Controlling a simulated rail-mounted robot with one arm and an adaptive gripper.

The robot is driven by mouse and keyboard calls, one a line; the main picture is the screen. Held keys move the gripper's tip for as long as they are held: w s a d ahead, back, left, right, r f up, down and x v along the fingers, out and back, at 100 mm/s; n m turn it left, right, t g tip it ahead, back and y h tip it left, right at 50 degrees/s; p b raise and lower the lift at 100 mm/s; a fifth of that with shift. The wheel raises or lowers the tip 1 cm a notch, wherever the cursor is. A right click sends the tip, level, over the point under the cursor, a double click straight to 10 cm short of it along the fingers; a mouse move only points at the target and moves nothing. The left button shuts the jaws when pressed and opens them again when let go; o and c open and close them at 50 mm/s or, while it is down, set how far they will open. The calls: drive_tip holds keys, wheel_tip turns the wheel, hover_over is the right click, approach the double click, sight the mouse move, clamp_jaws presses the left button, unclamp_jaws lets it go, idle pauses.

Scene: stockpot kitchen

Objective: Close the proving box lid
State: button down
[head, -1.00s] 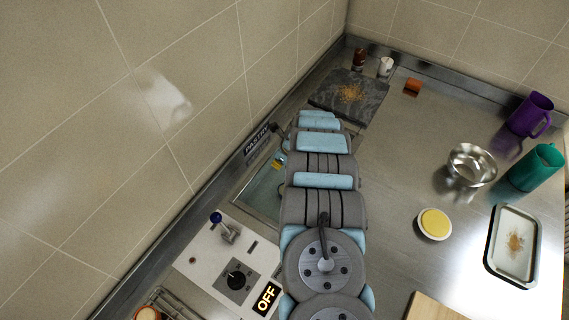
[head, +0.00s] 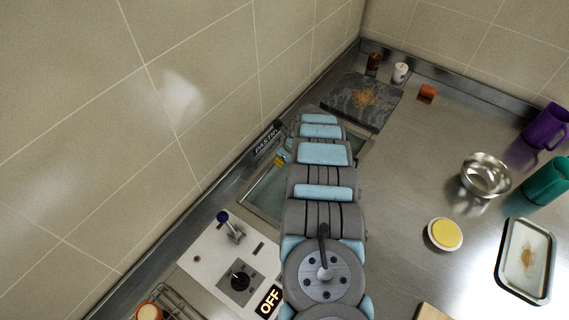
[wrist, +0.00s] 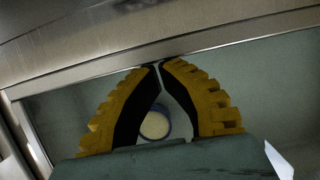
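A recessed box with a pale green interior or panel and a metal rim (head: 247,207) sits in the counter by the wall, taken to be the proving box. My arm covers much of it, and I cannot tell how far its lid is open. My gripper shows as a small yellow patch (head: 281,157) at the box, below the PASTRY sign. In the wrist view my gripper (wrist: 160,65) has its yellow, black-lined fingers' tips together, close to a metal edge (wrist: 200,42). I cannot tell whether they touch it. A pale round thing (wrist: 155,125) shows beyond the fingers.
A PASTRY sign (head: 267,137) stands at the wall. A control panel with a blue-knobbed lever (head: 230,228) and a lit OFF sign (head: 269,301) is in front. A slate board (head: 382,107), steel bowl (head: 486,176), yellow-topped dish (head: 444,234) and tray (head: 526,260) lie right.

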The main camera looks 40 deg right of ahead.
sight(287, 166)
drive_tip(key=shift+w+a+f+b, duration=0.15)
drive_tip(key=shift+w+f+b, duration=0.05)
drive_tip(key=shift+w+b, duration=0.35)
drive_tip(key=shift+w+r, duration=0.1)
drive_tip(key=shift+r, duration=0.05)
drive_tip(key=shift+s+r+p, duration=0.2)
drive_tip(key=shift+s+p, duration=0.25)
drive_tip(key=shift+p, duration=0.1)
drive_tip(key=s+p, duration=0.2)
drive_tip(key=s, duration=0.1)
drive_tip(key=shift+s+d, duration=0.15)
drive_tip(key=shift+d, duration=0.25)
drive_tip(key=shift+s+d+r+b, duration=0.1)
drive_tip(key=shift+r+b, duration=0.1)
drive_tip(key=shift+b, duration=0.1)
drive_tip(key=shift+s+r, duration=0.1)
drive_tip(key=shift+r, duration=0.7)
drive_tip(key=v, duration=0.7)
drive_tip(key=shift+s+r+p, duration=0.2)
drive_tip(key=shift+r+p, duration=0.05)
drive_tip(key=shift+p, duration=0.15)
